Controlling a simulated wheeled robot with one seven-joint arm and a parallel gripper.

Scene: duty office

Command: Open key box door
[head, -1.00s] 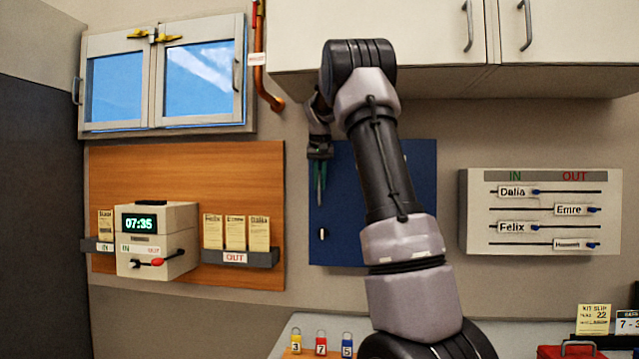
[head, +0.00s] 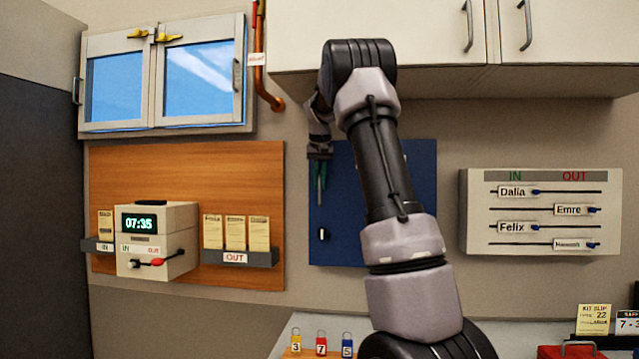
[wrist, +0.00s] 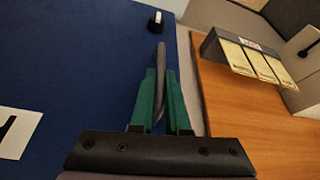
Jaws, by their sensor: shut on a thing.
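The key box has a blue door (head: 345,225) on the wall, partly hidden behind my arm; it looks closed or nearly so. A grey bar handle (wrist: 160,60) stands along the door's edge in the wrist view. My gripper (head: 319,196) points downward at the door's left side. In the wrist view its green fingers (wrist: 163,78) are on both sides of the handle, shut on it. A small black and white knob (head: 323,234) sits on the door below the fingertips; it also shows in the wrist view (wrist: 156,22).
A wooden board (head: 187,165) with a time clock (head: 155,240) and card racks is left of the box. An IN/OUT board (head: 540,212) is to the right. White cabinets (head: 560,60) overhang above. Several padlocks (head: 321,343) stand at the counter's front.

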